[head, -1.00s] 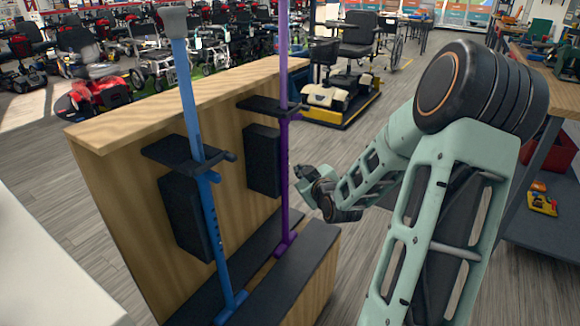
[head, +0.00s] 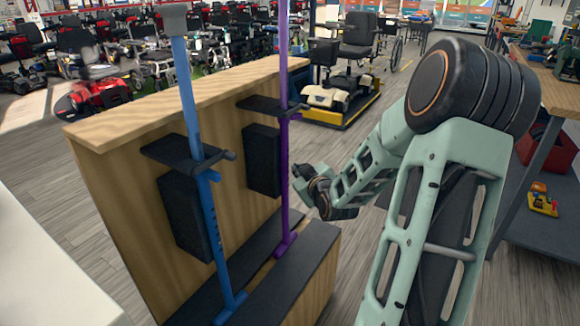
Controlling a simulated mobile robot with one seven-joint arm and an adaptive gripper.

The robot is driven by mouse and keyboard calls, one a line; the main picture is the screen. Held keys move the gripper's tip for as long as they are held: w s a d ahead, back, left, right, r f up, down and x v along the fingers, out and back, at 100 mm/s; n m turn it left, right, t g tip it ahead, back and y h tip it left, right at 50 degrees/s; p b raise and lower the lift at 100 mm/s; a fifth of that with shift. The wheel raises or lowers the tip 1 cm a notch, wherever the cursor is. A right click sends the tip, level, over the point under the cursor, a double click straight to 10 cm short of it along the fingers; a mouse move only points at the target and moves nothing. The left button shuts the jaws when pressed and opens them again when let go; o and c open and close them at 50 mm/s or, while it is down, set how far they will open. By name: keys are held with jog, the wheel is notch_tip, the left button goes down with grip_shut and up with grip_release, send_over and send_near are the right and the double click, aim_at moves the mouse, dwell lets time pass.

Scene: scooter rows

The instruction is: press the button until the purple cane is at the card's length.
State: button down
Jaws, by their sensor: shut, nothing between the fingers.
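The purple cane (head: 284,170) stands upright in the stand's right-hand place, its foot on the dark base and its top cut off by the picture's upper edge. A blue cane (head: 191,110) with a grey handle stands upright to its left, with a row of holes low on its shaft. My gripper (head: 297,170) is shut and empty, just right of the purple cane's shaft, below its black clamp (head: 268,107). I cannot tell whether it touches the shaft. The button and the card cannot be made out.
The wooden stand (head: 110,127) has black blocks behind the canes and a dark ledge below (head: 300,262). A white surface (head: 40,270) is at the lower left. A workbench (head: 545,80) stands at the right. Scooters fill the back. Grey floor is open behind the stand.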

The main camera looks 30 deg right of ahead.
jog(key=shift+w+a+r+b, duration=0.1)
jog(key=shift+w+a+b, duration=0.35)
jog(key=shift+w, duration=0.2)
dwell(1.0)
jog(key=shift+s+d+p, duration=0.3)
jog(key=shift+s+d, duration=0.3)
jog(key=shift+s, duration=0.35)
jog(key=shift+s+d, duration=0.1)
jog(key=s, duration=0.1)
jog(key=s+d+p, duration=0.1)
jog(key=s+d, duration=0.1)
jog(key=s, duration=0.1)
jog(key=shift+d, duration=0.25)
dwell(1.3)
